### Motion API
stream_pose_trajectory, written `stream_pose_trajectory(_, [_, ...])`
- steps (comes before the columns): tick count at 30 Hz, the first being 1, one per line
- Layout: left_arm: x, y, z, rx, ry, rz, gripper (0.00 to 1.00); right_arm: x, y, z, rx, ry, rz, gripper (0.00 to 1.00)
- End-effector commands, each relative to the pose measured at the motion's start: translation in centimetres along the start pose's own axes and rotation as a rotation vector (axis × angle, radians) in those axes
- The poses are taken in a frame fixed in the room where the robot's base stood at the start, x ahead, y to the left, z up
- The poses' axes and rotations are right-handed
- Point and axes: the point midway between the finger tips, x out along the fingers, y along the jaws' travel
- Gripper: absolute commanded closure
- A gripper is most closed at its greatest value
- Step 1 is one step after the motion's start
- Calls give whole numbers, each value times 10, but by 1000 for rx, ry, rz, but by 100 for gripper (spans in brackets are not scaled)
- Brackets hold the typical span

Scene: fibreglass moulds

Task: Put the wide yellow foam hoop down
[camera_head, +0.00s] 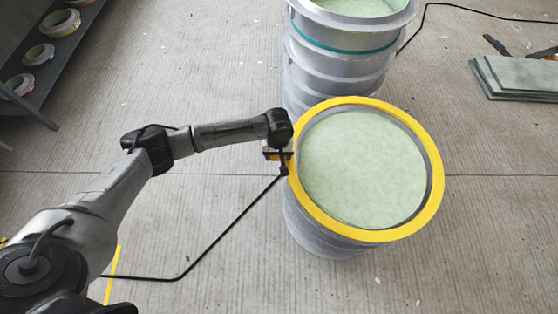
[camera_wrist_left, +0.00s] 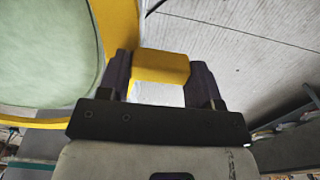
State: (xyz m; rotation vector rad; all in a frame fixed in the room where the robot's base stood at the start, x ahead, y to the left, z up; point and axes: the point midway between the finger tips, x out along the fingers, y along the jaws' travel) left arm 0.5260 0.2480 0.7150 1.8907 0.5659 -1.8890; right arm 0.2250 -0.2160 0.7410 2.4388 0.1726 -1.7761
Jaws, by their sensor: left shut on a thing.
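The wide yellow foam hoop (camera_head: 372,236) is level around the top of the near grey round mould (camera_head: 330,242), whose pale green top (camera_head: 362,168) shows inside it. Whether the hoop rests on the mould or hangs just above it, I cannot tell. My left gripper (camera_head: 281,158) is at the hoop's left side. In the left wrist view its fingers (camera_wrist_left: 160,80) are shut on a yellow block at the hoop's outer side, with the hoop's curved band (camera_wrist_left: 118,25) beside it. My right gripper is not in view.
A taller grey mould with a teal band (camera_head: 345,48) stands just behind. Green-grey sheets (camera_head: 515,80) lie stacked at the right. A dark shelf (camera_head: 50,75) with several rolls is at the left. A black cable (camera_head: 470,8) crosses the floor behind. The front right floor is clear.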

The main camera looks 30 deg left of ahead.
Motion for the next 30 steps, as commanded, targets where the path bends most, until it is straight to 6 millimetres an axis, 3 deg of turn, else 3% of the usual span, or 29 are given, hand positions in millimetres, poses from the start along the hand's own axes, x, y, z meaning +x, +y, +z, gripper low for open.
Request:
stream_pose_trajectory(5, [5,3,-1,1,0,0,64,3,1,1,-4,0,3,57])
stream_pose_trajectory(15, [42,2,-1,1,1,1,64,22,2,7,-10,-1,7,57])
stream_pose_trajectory(25, [42,2,0,0,0,0,64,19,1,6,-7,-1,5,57])
stream_pose_trajectory(26, [42,2,0,0,0,-1,39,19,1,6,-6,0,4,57])
stream_pose_trajectory(30, [42,2,0,1,1,0,26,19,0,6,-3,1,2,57])
